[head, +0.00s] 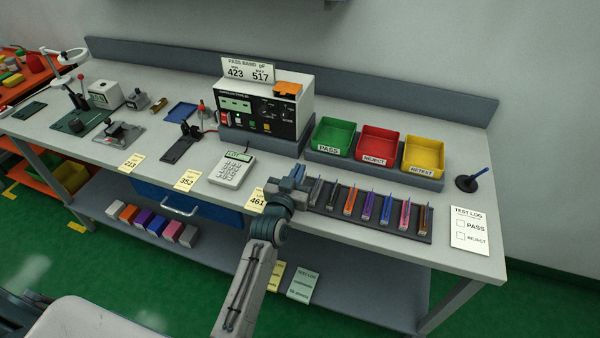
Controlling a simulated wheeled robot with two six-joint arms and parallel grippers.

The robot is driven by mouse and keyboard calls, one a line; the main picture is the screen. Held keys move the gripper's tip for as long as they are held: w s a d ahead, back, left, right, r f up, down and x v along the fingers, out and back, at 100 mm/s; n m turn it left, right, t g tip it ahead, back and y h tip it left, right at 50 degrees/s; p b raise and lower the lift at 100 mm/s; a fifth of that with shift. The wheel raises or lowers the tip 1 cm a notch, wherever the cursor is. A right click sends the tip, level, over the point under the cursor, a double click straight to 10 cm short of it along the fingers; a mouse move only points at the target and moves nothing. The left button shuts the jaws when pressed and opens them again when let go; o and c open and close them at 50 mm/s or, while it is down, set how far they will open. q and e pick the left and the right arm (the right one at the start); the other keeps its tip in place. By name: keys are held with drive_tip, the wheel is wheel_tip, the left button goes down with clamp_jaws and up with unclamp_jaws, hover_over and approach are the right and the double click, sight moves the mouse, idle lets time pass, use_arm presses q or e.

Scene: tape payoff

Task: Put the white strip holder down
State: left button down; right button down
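I cannot make out a white strip holder. The gripper's fingers are small and partly hidden by its own body, so I cannot tell whether they are open or hold anything.
Green (333,137), red (379,147) and yellow (423,157) bins stand behind the rack. A test log card (469,229) and a pen stand (468,183) are at right.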

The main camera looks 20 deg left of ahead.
use_arm(q)
drive_tip(key=shift+w+r, duration=0.1)
drive_tip(key=shift+w, duration=0.35)
drive_tip(key=shift+w+f+p, duration=0.15)
drive_tip(key=shift+w+f, duration=0.05)
drive_tip(key=shift+f, duration=0.45)
drive_tip(key=shift+w+f+p, duration=0.15)
drive_tip(key=shift+w+f, duration=0.05)
drive_tip(key=shift+f, duration=0.95)
drive_tip(key=shift+f+b, duration=0.15)
drive_tip(key=shift+b, duration=0.25)
drive_tip(key=c, duration=1.6)
unclamp_jaws()
drive_tip(key=shift+c, duration=0.2)
